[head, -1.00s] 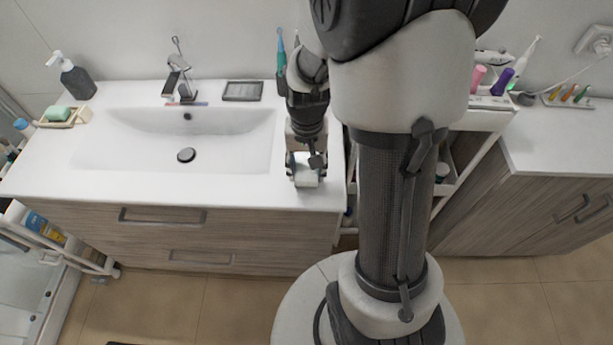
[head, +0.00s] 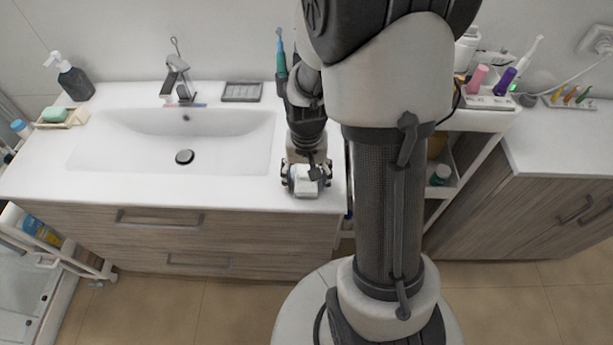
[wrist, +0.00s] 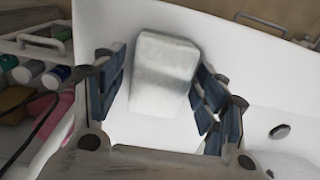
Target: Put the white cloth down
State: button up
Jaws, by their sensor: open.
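The white cloth (wrist: 163,72) is a folded, block-shaped bundle between the fingers of my gripper (wrist: 160,95) in the wrist view. My gripper is open, with gaps visible between the blue finger pads and the cloth's sides. In the head view the cloth (head: 307,187) lies at the right front part of the white washbasin counter (head: 230,190), with my gripper (head: 306,180) around it. The cloth appears to rest on the counter. Its far side is partly hidden by my wrist in the head view.
The sink basin (head: 230,150) with its drain is to the left. A white cart (head: 490,120) with cosmetics stands to the right, beyond the counter edge. A toothbrush (head: 281,55) and a dark soap tray (head: 242,92) are at the back. The counter's front edge is close.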

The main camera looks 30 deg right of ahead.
notch_tip(320, 180, up, 11)
jog(key=p, duration=0.4)
notch_tip(320, 180, up, 11)
jog(key=n+t, duration=0.2)
jog(key=n, duration=0.1)
send_over(307, 177)
jog(key=s+a, duration=0.5)
jog(key=a, duration=0.1)
jog(key=s+a+r+n+t, duration=0.2)
jog(key=s+a+r+n, duration=0.1)
jog(key=s, duration=0.5)
jog(key=shift+s+a+r+n+t, duration=0.3)
jog(key=shift+a+r+n, duration=0.1)
jog(key=shift+a+r, duration=0.4)
jog(key=shift+o, duration=0.5)
jog(key=shift+a+f+p, duration=0.1)
jog(key=shift+p, duration=0.2)
